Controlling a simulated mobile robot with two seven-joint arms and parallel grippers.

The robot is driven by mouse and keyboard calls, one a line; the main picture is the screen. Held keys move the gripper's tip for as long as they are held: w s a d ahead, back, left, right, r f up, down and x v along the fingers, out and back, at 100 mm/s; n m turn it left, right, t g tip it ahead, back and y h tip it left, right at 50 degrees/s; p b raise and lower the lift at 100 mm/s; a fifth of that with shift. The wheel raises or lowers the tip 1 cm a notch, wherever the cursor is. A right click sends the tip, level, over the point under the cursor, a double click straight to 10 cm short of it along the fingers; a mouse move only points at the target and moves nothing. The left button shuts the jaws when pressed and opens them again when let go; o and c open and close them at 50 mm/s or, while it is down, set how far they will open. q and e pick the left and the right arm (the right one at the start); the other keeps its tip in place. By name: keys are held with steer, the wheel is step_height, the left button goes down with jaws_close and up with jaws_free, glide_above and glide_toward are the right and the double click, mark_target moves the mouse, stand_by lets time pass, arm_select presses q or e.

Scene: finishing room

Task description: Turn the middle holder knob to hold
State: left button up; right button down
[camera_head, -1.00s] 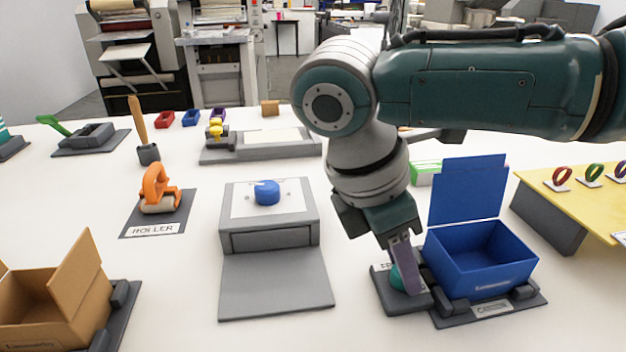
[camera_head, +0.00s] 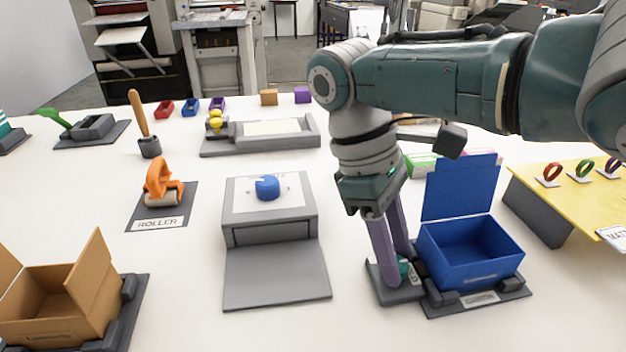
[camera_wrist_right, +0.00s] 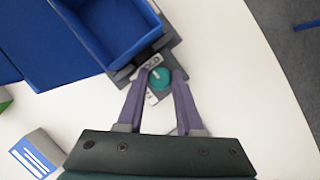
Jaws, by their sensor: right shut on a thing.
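The teal holder knob (camera_wrist_right: 160,77) sits on a dark grey base beside the blue box. It has a pale mark on top, and a white label partly reading "HOLD" (camera_wrist_right: 151,62) lies by it. In the head view the knob (camera_head: 404,269) is partly hidden by a finger. My right gripper (camera_head: 394,262) reaches down from above, its two purple fingers shut on the knob, one on each side. The open blue box (camera_head: 470,262) stands in its grey holder (camera_head: 507,296) just right of the knob, lid raised. My left gripper is not in view.
A grey device with a blue knob (camera_head: 267,187) stands left of my right arm. An orange roller (camera_head: 160,180) and a cardboard box (camera_head: 60,300) are farther left. A yellow stand (camera_head: 560,195) with coloured rings is at the right. The white table between them is clear.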

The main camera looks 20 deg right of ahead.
steer(key=shift+m, duration=0.3)
steer(key=c, duration=0.8)
jaws_free()
steer(key=shift+c, duration=0.2)
steer(key=v, duration=1)
steer(key=shift+d, duration=0.1)
